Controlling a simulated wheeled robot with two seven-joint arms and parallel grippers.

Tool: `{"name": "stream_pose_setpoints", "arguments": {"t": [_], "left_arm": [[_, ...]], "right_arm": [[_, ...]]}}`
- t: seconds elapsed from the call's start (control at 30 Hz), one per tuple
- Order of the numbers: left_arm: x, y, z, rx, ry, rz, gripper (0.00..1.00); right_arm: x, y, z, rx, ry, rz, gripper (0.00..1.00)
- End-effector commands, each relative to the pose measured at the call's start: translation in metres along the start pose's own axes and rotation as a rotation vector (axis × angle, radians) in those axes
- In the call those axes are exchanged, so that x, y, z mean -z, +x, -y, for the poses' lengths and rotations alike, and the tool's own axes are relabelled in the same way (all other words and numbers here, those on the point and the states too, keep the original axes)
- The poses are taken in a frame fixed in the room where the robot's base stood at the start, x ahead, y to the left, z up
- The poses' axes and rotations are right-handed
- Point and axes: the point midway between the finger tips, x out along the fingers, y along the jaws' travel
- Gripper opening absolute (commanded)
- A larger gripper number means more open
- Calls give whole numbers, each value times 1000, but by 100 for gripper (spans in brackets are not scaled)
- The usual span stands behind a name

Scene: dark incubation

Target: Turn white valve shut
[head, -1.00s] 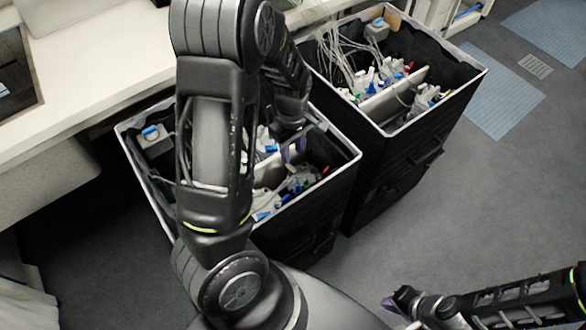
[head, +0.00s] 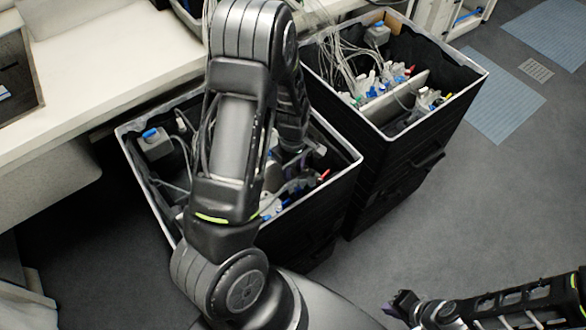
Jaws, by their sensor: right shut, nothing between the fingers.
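My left arm reaches over the near black box (head: 340,180), and my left gripper (head: 293,150) points down into its right part. Its fingers are small and partly hidden, so I cannot tell whether they are open or shut. White and blue fittings (head: 268,209) lie in this box, largely covered by my arm. I cannot make out which one is the white valve. My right gripper (head: 402,302) is shut and empty, low over the floor at the bottom right, away from both boxes.
A second black box (head: 455,100) stands at the back right, with white and blue fittings (head: 370,80), tubes and a divider inside. A white bench (head: 90,75) runs along the left. A grey device (head: 155,143) sits in the near box's left corner.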

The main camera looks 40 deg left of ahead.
Motion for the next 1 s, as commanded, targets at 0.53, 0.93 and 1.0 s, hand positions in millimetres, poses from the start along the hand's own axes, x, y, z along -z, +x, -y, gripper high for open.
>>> {"name": "stream_pose_setpoints", "arguments": {"t": [0.53, 0.93, 1.0], "left_arm": [[0, 0, 0, -1, 0, 0, 8], [0, 0, 0, -1, -1, 0, 0], [0, 0, 0, -1, 0, 0, 0]], "right_arm": [[0, 0, 0, 0, 0, 0, 0], [0, 0, 0, 0, 0, 0, 0], [0, 0, 0, 0, 0, 0, 0]]}}
